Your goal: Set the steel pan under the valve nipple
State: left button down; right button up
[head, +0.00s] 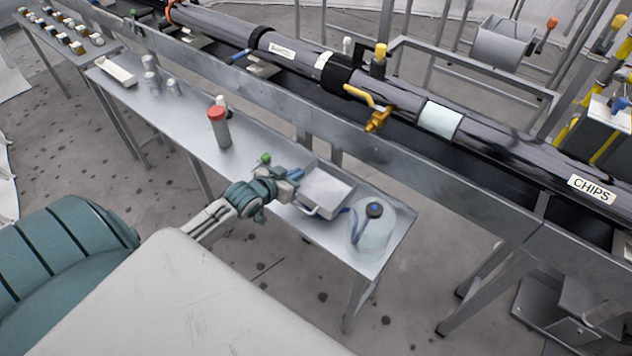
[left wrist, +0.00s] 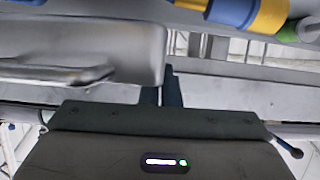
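The steel pan (head: 328,187) is a shallow open tray near the right end of the bench; its near wall and bar handle show large in the left wrist view (left wrist: 110,48). My left gripper (head: 294,174) is at the pan's left end. In the left wrist view its two dark fingers (left wrist: 162,90) are close together, one on each side of the pan's end wall, and the pan hides part of one finger. Any lift off the bench is too small to tell. The brass valve nipple (head: 377,122) hangs from the dark pipe, behind and right of the pan. My right gripper is not in view.
A clear jug with a dark blue cap (head: 374,210) stands right of the pan. A red-topped cylinder (head: 218,127) and several grey canisters stand farther left on the bench (head: 185,120). A steel rail (head: 420,165) runs between bench and pipe.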

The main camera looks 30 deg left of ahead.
aim_at(318, 176)
pick_arm(q)
jog(key=w+d, duration=0.1)
jog(key=w, duration=0.1)
jog(key=w+d, duration=0.1)
jog(key=w, duration=0.1)
jog(key=shift+d, duration=0.35)
jog(key=f, duration=0.3)
jog(key=shift+w+d+p, duration=0.25)
jog(key=shift+w+p, duration=0.15)
jog(key=shift+f, duration=0.35)
jog(key=shift+f, duration=0.15)
jog(key=c, duration=1.7)
grip_release()
